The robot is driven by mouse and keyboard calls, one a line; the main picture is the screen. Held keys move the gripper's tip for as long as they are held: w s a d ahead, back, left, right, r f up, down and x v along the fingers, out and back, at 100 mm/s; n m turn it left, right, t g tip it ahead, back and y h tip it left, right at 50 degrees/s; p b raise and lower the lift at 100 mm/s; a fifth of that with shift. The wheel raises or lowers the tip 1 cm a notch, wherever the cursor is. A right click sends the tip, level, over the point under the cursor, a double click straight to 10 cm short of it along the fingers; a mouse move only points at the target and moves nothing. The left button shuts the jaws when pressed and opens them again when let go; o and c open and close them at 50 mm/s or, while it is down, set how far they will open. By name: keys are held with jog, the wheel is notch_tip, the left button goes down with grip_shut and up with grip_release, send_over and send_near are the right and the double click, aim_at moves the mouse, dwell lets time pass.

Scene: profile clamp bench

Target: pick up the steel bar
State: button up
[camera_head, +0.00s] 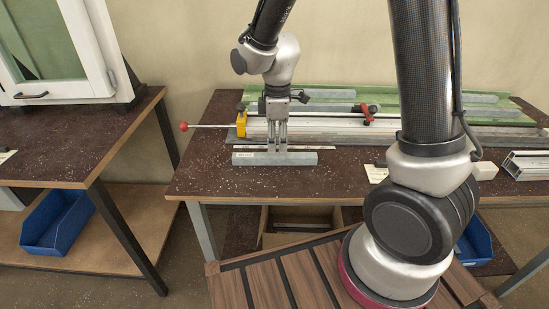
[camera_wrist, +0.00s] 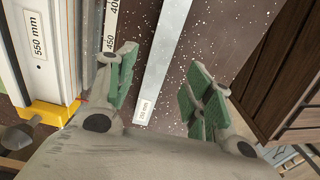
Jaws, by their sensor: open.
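The steel bar (camera_head: 301,158) lies flat along the front part of the dark bench top, a plain grey bar running left to right. My gripper (camera_head: 277,147) points down over the bar's middle. It is open, with a gap on both sides of the bar in the wrist view (camera_wrist: 160,78). Whether the fingertips reach below the bar's top is not clear.
Close behind the bar lie a ruler strip and a long clamp with a yellow end (camera_head: 241,124) and red-knobbed rod. A green tray (camera_head: 395,91) with more grey bars is at the back. Hollow profiles (camera_head: 525,165) lie right. A window frame (camera_head: 60,50) stands on the left bench.

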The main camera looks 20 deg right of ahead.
aim_at(275, 159)
jog(key=f, duration=0.4)
jog(key=shift+w+a+f, duration=0.2)
jog(key=shift+a+f, duration=0.1)
jog(key=shift+f, duration=0.05)
jog(key=shift+c, duration=0.4)
grip_shut()
